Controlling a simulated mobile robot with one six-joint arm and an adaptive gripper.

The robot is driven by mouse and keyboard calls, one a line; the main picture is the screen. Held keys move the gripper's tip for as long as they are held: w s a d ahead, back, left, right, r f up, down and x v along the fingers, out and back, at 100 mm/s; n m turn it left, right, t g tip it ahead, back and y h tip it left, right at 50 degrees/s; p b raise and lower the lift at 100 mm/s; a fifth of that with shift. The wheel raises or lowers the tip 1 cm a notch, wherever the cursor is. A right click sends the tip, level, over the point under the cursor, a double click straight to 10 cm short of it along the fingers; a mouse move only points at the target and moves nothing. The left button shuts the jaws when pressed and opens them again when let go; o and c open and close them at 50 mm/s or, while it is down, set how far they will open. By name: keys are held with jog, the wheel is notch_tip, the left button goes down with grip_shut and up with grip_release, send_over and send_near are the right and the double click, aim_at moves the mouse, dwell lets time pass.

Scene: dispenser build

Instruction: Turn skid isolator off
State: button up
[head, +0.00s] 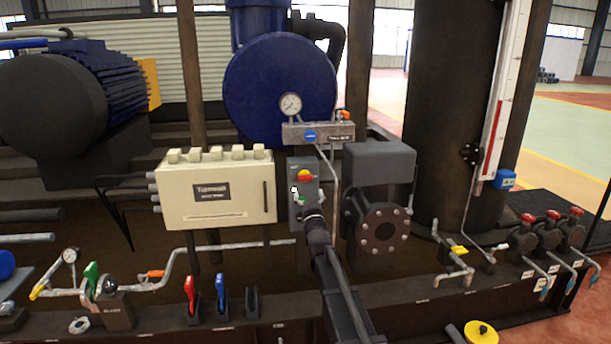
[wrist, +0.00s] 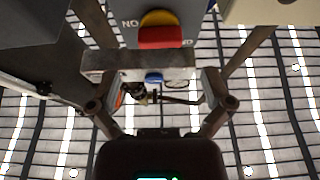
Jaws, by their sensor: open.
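The skid isolator is a grey box (head: 295,215) with a red and yellow rotary knob (head: 304,176) on its front, right of the cream cabinet. In the wrist view the red and yellow knob (wrist: 162,32) shows near the top, on the isolator's dark face with partly hidden lettering. My gripper (head: 311,212) is in front of the box and below the knob. In the wrist view my gripper (wrist: 157,88) is open with nothing held between its fingers, and the knob lies beyond them, apart. The knob's exact setting is hard to tell.
A cream cabinet (head: 215,192) stands close on the left. A gauge (head: 290,104) and a metal manifold (head: 335,132) with a blue button are just above. A grey housing with a round flange (head: 382,231) is close on the right. Red and blue levers (head: 221,292) stand below left.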

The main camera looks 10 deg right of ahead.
aim_at(305, 180)
jog(key=shift+p+x, duration=1.15)
jog(key=shift+x, duration=2.45)
jog(key=c, duration=1)
